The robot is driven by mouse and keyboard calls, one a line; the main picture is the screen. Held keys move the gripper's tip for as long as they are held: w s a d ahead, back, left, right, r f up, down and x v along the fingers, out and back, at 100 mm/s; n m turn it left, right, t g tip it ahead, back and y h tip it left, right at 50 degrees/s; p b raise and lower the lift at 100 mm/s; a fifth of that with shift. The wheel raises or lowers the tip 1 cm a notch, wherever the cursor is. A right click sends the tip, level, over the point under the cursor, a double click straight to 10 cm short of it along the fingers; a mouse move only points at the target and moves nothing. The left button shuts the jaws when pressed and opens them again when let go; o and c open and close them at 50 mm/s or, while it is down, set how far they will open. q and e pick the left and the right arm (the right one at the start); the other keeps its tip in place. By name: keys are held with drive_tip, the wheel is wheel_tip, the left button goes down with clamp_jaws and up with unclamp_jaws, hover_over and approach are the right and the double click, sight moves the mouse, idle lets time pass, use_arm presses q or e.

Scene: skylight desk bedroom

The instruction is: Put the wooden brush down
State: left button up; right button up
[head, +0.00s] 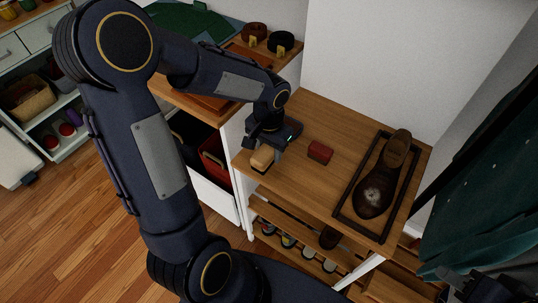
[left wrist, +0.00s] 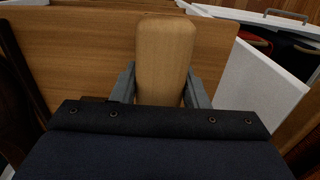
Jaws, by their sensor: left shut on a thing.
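The wooden brush (head: 262,158) is a pale wood block with rounded ends. My left gripper (head: 266,147) is shut on it at the near left corner of the wooden bench top (head: 300,185). In the left wrist view the brush (left wrist: 165,55) sticks out beyond the two grey fingers (left wrist: 160,92), over the bench top near its edge. I cannot tell whether the brush touches the wood. My right gripper (head: 468,286) shows in part at the bottom right, dark and cut off; its jaw opening is unclear.
A small red block (head: 320,152) lies right of my left gripper. A brown shoe (head: 381,183) stands in a dark-framed tray (head: 345,212) at the right. Bare wood lies in front of the red block. Shelves with several shoes are below. A teal curtain (head: 490,190) hangs at the right.

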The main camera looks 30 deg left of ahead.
use_arm(q)
drive_tip(key=shift+w+a+f, duration=0.2)
drive_tip(key=shift+w+f, duration=0.15)
drive_tip(key=shift+f, duration=0.1)
drive_tip(key=shift+w+a+f, duration=0.1)
drive_tip(key=shift+w+f, duration=0.1)
drive_tip(key=shift+f, duration=1.6)
drive_tip(key=shift+f+b, duration=0.2)
drive_tip(key=shift+b, duration=0.2)
drive_tip(key=o, duration=0.9)
drive_tip(key=shift+r, duration=0.1)
